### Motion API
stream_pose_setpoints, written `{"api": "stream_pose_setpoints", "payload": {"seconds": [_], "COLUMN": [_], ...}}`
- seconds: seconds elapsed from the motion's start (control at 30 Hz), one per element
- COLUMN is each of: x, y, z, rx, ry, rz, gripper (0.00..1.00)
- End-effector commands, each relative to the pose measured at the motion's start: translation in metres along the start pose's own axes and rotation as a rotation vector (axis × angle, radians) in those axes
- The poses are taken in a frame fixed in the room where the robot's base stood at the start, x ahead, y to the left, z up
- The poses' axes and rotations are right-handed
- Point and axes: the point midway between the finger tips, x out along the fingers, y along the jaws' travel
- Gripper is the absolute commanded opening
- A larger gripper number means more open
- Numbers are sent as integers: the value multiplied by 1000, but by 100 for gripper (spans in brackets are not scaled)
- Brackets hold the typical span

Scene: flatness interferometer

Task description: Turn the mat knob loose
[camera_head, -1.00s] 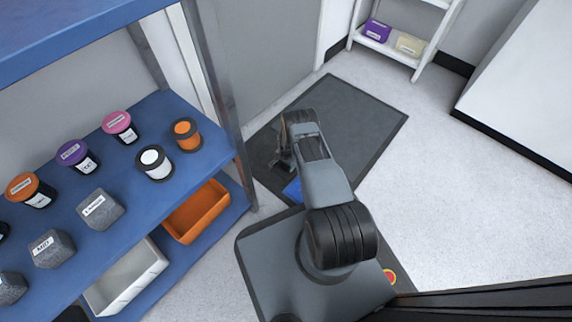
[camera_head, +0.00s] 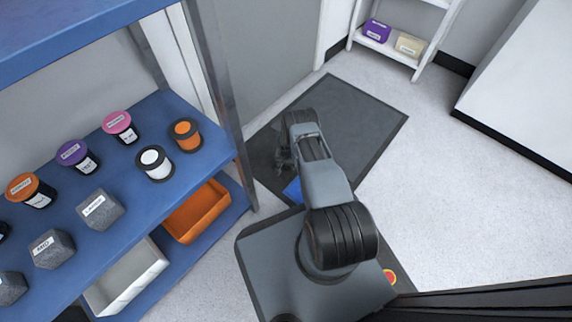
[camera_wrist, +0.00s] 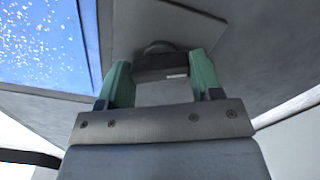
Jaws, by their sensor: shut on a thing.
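In the wrist view, my gripper (camera_wrist: 161,82) has its two green fingers closed on either side of a dark block-shaped knob (camera_wrist: 160,65), which has a small light mark. A rounded dark part shows behind the knob, by a grey surface. I take this as the mat knob; its base is partly hidden. In the head view, my gripper (camera_head: 281,155) is small and dark, and the arm hides much of what it holds. A dark grey mat (camera_head: 360,112) with a darker border lies on the floor around and beyond it.
A blue shelf (camera_head: 150,205) with lidded jars and grey blocks stands at left, its metal post near my arm. An orange bin (camera_head: 197,210) and a white bin (camera_head: 125,277) sit below. A white rack (camera_head: 385,45) is at the back. Floor at right is clear.

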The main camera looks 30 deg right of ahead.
Motion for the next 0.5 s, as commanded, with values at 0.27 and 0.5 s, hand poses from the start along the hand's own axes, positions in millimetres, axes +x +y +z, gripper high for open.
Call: {"api": "stream_pose_setpoints", "payload": {"seconds": [0.27,0.5], "x": [0,0], "y": [0,0], "z": [0,0], "rx": [-261,-489], "ry": [-2,-2], "rz": [1,1], "gripper": [36,36]}}
